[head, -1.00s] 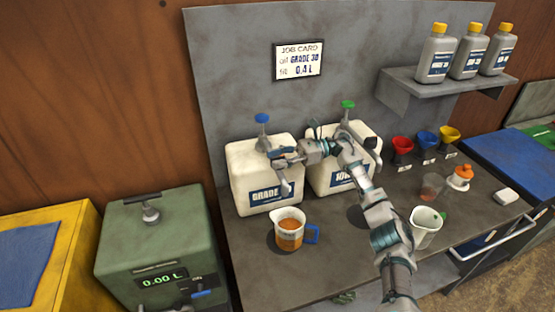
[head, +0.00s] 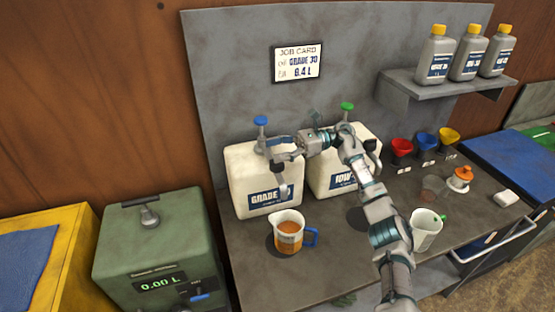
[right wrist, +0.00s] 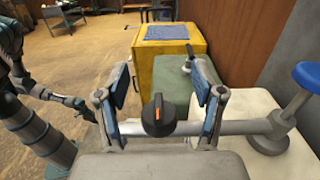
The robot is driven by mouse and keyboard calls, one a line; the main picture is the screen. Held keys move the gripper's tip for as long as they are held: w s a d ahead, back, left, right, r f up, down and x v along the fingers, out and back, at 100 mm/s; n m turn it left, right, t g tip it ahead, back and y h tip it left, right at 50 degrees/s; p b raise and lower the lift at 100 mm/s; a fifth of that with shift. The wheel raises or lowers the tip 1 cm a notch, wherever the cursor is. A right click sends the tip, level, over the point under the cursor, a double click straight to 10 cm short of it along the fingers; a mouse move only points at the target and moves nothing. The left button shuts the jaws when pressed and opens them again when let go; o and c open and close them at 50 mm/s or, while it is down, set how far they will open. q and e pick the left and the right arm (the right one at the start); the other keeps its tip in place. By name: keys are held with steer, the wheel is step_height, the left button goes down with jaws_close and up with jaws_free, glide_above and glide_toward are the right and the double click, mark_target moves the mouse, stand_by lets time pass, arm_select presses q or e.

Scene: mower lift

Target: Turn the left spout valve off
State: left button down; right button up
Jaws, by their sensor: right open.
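The left canister (head: 252,165), white with a GRADE label and blue cap (head: 261,120), stands on the bench. Its grey spout pipe (right wrist: 235,127) carries a black valve knob (right wrist: 158,122) with an orange mark. My right gripper (head: 279,151) is open at the canister's front. In the right wrist view its fingers (right wrist: 160,92) stand on either side of the knob, with gaps. A measuring jug (head: 289,237) of orange liquid stands below the spout. My left gripper (right wrist: 85,112) is partly visible at the left of the wrist view; its jaws are unclear.
A second white canister (head: 326,179) with a green cap stands to the right, partly behind my right arm. A white jug (head: 427,231), coloured funnels (head: 402,146) and an orange-topped item (head: 461,178) are further right. A green dispenser (head: 155,245) stands left of the bench.

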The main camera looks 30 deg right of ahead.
step_height(320, 180, up, 5)
steer(key=shift+f, duration=0.1)
steer(key=shift+w+d+r, duration=0.1)
steer(key=shift+r, duration=0.35)
